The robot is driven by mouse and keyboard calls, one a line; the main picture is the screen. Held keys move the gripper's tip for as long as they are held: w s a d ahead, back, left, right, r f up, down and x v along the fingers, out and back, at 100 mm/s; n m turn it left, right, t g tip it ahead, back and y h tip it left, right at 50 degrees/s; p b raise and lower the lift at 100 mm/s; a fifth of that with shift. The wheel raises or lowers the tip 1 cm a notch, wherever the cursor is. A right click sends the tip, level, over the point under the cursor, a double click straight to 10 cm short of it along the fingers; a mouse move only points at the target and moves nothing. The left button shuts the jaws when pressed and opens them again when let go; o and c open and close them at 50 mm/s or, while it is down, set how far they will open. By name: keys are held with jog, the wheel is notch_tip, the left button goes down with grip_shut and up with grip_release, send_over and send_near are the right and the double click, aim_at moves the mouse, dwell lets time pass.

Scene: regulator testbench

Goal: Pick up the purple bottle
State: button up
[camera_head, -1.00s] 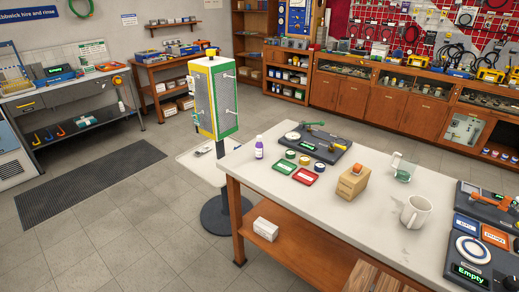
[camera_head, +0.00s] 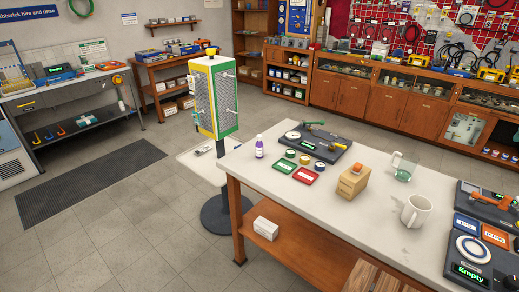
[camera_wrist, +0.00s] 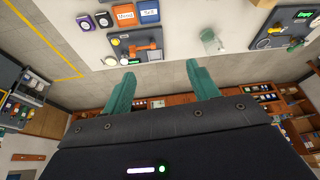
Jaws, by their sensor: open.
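The purple bottle (camera_head: 259,147) has a white cap and a pale label. It stands upright near the far left corner of the white-topped workbench (camera_head: 330,215) in the head view. My gripper (camera_wrist: 160,75) shows in the wrist view as two teal fingers spread wide apart, with nothing between them. In that view it is above the room with part of the bench top beyond the fingertips. I cannot make out the purple bottle in the wrist view. My gripper does not show in the head view.
Right of the bottle are a black device (camera_head: 318,143), small round tins, a green tray (camera_head: 285,166) and a red tray (camera_head: 306,175). A wooden block (camera_head: 353,183), a glass mug (camera_head: 404,166) and a white mug (camera_head: 416,211) stand further right. A yellow-green panel stand (camera_head: 212,100) is behind left.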

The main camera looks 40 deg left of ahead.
jog(key=w+a+r+n, duration=0.1)
jog(key=w+a, duration=0.7)
jog(key=a, duration=0.3)
jog(key=w+a+f+n+y, duration=0.1)
jog(key=w+a, duration=0.3)
jog(key=a, duration=0.6)
jog(key=w+a+f, duration=0.2)
jog(key=w+a, duration=0.1)
jog(key=a, duration=0.8)
jog(key=n+y, duration=0.1)
jog(key=n, duration=0.3)
send_over(259, 142)
jog(key=s+d, duration=0.2)
jog(key=s, duration=0.1)
notch_tip(259, 142, down, 25)
jog(key=shift+g, duration=0.4)
jog(key=x, duration=0.5)
jog(key=shift+w+a, duration=0.15)
jog(key=shift+a, duration=0.1)
jog(key=shift+w+x, duration=0.15)
jog(key=shift+x, duration=1.15)
jog(key=shift+w+x, duration=0.15)
jog(key=shift+x, duration=1.2)
jog(key=shift+d+r, duration=0.1)
jog(key=shift+d, duration=0.05)
jog(key=c, duration=1.1)
